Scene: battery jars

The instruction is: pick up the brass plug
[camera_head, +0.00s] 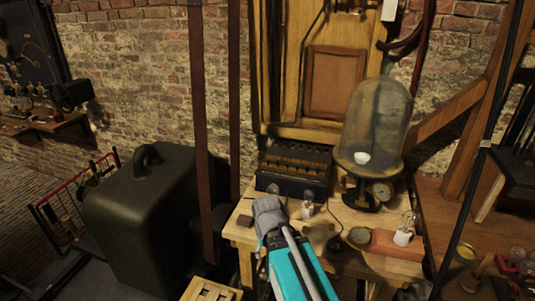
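My gripper (268,208) is a grey shape at the end of my teal arm, over the left part of the wooden table (320,240). Its fingertips point away from the camera, so I cannot tell whether it is open or shut, or whether it holds anything. I cannot pick out the brass plug with certainty. A dark box (293,171) with rows of small knobs on top stands at the back of the table, just beyond my gripper. A small pale-based glass piece (307,209) stands just right of my gripper. A small dark block (245,221) lies to its left.
A tall glass dome (376,125) on a dark stand rises at the back right. A round gauge (382,191) sits beside its base. A bulb on a white base (403,237) and a reddish block (374,242) are at the right. A large dark-green case (143,220) stands left.

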